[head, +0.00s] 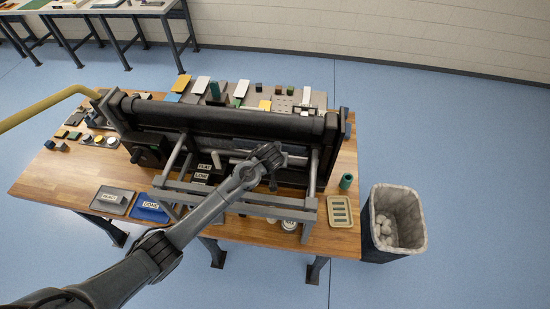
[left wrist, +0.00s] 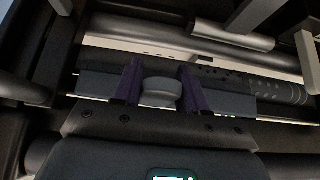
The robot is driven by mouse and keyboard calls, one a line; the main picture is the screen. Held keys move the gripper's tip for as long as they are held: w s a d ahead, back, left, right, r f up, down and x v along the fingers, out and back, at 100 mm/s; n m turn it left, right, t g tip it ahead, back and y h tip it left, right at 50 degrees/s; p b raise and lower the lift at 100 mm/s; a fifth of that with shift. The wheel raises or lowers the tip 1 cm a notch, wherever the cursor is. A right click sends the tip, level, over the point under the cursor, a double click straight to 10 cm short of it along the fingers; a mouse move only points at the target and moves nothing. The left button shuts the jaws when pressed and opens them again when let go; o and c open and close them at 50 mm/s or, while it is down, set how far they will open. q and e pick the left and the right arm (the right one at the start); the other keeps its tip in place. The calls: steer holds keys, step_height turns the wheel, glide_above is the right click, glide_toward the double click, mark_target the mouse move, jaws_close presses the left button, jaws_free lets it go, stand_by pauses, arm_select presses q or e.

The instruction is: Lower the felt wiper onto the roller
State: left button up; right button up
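My left gripper (head: 268,158) reaches in over the press frame in the head view and hides what lies under it. In the left wrist view its two purple fingers (left wrist: 160,85) stand on either side of a round grey knob (left wrist: 160,94), which fills the space between them. The knob appears to belong to a long blue-grey bar, seemingly the felt wiper (left wrist: 232,103). A dark roller with a dotted end (left wrist: 285,92) lies close beside the bar; I cannot tell whether they touch. The right gripper is not in view.
The press's big black cylinder (head: 220,117) spans the table (head: 70,185). Grey frame rails (head: 240,208) stand in front. A blue DONE tray (head: 150,208), a grey tray (head: 113,200) and a slotted pale tray (head: 340,212) lie nearby. A bin (head: 395,225) stands at right.

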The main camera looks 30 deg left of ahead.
arm_select(q)
steer(key=o, duration=0.3)
steer(key=b+v, duration=0.1)
steer(key=v, duration=1)
stand_by(0.5)
